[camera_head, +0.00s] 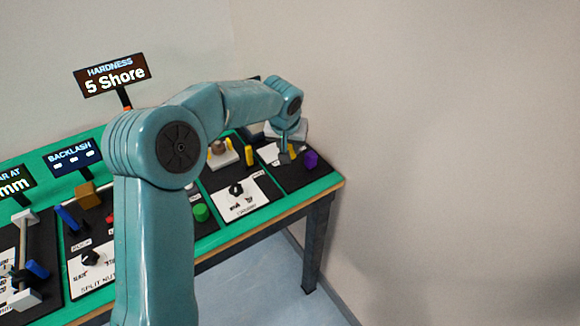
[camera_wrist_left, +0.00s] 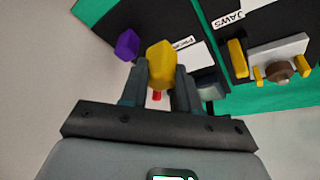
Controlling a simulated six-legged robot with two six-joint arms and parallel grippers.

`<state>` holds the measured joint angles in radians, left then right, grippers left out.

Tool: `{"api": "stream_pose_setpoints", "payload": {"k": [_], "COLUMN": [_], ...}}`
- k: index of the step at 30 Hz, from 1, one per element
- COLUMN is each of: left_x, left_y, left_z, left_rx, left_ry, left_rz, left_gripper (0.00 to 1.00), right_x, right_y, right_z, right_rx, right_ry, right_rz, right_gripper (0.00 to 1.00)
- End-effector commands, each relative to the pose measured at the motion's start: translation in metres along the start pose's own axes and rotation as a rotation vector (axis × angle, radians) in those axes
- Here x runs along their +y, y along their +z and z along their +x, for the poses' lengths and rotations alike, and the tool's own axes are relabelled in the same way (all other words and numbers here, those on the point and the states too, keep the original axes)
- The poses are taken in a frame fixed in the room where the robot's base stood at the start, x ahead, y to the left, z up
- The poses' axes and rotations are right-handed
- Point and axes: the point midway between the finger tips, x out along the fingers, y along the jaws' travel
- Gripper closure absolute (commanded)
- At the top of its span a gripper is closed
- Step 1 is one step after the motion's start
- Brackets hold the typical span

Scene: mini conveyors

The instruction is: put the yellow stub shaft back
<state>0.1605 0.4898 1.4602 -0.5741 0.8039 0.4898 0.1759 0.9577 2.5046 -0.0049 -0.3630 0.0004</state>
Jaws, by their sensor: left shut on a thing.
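The yellow stub shaft (camera_wrist_left: 160,62) is between the two dark fingers of my left gripper (camera_wrist_left: 160,78) in the wrist view. The gripper is shut on it, and a small red part (camera_wrist_left: 156,96) shows below it between the fingers. In the head view my left gripper (camera_head: 287,154) is low over the dark panel at the right end of the table. A bit of yellow (camera_head: 292,151) shows at its fingers. I cannot tell whether the shaft touches the panel. My right gripper is not in view.
A purple block (camera_wrist_left: 127,44) stands close beside the gripper, also in the head view (camera_head: 310,159). A white jaw fixture with yellow pieces and a brown round part (camera_wrist_left: 279,68) is to the right in the wrist view. The green table (camera_head: 325,184) ends just right of the gripper.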

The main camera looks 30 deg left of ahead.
Motion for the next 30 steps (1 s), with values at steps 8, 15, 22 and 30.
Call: {"api": "stream_pose_setpoints", "payload": {"k": [8, 15, 22, 30], "left_x": [0.001, 0.002, 0.002, 0.002], "left_y": [0.015, 0.029, 0.029, 0.030], "left_z": [0.032, 0.063, 0.064, 0.067], "left_rx": [0.000, -0.001, 0.001, 0.001], "left_ry": [0.000, 0.000, 0.001, 0.000], "left_rz": [0.000, 0.001, 0.001, 0.000], "left_gripper": [1.00, 1.00, 1.00, 0.50], "right_x": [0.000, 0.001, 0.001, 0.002], "right_y": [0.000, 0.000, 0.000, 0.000], "right_z": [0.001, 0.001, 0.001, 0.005], "right_rx": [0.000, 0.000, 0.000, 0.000], "right_ry": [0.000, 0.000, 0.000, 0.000], "right_rz": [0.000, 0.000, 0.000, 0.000], "right_gripper": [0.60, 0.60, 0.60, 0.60]}}
